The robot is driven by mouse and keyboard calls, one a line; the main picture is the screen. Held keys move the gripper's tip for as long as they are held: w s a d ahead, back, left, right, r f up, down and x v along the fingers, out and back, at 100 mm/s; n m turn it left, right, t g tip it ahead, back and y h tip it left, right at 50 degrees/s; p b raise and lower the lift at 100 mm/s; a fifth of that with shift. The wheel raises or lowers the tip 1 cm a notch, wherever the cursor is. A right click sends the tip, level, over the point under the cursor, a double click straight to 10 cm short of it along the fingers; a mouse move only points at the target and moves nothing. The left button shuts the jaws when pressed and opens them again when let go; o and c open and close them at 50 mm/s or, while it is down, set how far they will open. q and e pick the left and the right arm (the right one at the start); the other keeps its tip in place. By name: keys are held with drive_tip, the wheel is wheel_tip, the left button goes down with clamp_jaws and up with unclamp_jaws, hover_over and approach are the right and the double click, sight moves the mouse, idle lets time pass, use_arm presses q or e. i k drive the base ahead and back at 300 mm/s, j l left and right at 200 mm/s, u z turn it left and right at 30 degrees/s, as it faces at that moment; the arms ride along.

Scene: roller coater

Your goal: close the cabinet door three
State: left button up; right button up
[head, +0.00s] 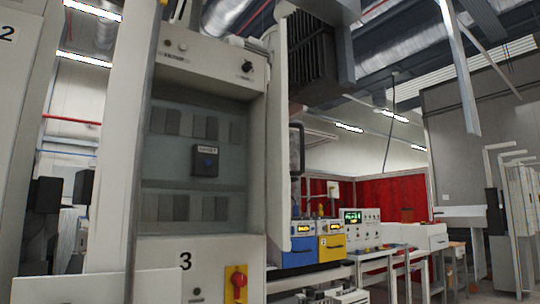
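A tall beige cabinet (216,262) marked with a black 3 stands in the middle of the head view. Its front shows a recessed grey section with rows of flat modules and a dark square device (205,160). A red rotary switch (238,283) on a yellow plate sits low on the front. A tall narrow panel (279,140) stands along the cabinet's right side, seen at a steep angle, with a dark handle (297,148) at its right edge. It looks like a door standing open. Neither gripper is in view.
A cabinet marked 2 (12,60) stands at far left. A beige panel (65,288) crosses the lower left. Blue (297,255) and yellow (331,247) units and a bench with instruments stand right of the cabinet. Red panels (390,195) stand behind.

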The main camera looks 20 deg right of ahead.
sight(278, 173)
drive_tip(key=i+l, duration=0.1)
drive_tip(key=l, duration=0.3)
drive_tip(key=i+l+u, duration=0.1)
drive_tip(key=l, duration=0.35)
drive_tip(key=i+l, duration=0.1)
drive_tip(key=l, duration=0.3)
drive_tip(key=l+u, duration=0.1)
drive_tip(key=l, duration=0.35)
drive_tip(key=i, duration=0.05)
